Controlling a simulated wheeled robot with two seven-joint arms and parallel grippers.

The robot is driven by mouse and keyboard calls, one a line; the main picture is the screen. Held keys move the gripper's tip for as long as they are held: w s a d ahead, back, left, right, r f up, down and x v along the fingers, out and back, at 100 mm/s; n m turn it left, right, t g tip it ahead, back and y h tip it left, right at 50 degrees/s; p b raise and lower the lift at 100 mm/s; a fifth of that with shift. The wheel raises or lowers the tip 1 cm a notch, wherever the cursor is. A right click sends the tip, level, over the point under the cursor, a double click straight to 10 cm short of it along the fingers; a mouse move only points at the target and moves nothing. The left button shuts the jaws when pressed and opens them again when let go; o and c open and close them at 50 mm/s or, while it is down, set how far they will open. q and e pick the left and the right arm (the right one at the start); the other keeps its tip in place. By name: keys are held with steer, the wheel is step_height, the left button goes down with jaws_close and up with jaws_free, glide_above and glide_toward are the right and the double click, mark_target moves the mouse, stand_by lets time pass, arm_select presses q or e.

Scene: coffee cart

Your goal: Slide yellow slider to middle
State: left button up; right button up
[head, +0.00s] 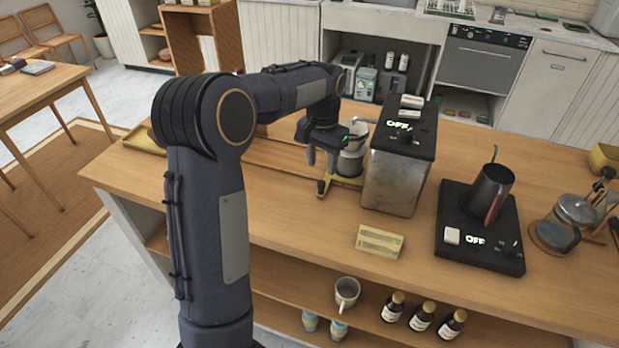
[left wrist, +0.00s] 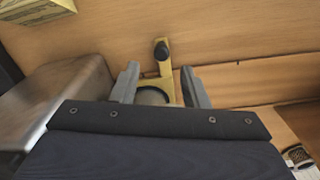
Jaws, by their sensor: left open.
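The yellow slider (head: 345,180) is at the left side of the grey metal machine with the black top (head: 396,180). A black knob (head: 321,187) stands at its near left end. In the left wrist view, the yellow slider (left wrist: 164,68) and its knob (left wrist: 161,50) show between and just beyond the fingertips. My left gripper (head: 321,160) is open and above the slider, close to the knob; it also shows in the left wrist view (left wrist: 161,82). I cannot tell whether it touches the slider. A glass vessel (head: 352,158) stands over the slider. My right gripper is out of view.
A pale block with printed text (head: 379,242) lies on the counter in front of the machine. A black scale (head: 478,240) bearing a dark pitcher (head: 490,193) and a glass press (head: 565,220) stand to the right. The counter left of the slider looks mostly clear.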

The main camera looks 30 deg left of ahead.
mark_target(321, 182)
arm_select(q)
steer(key=shift+w+a+f, duration=0.15)
steer(key=shift+w+f, duration=0.1)
steer(key=shift+f, duration=0.45)
step_height(321, 182, down, 7)
steer(key=shift+r, duration=0.1)
jaws_close()
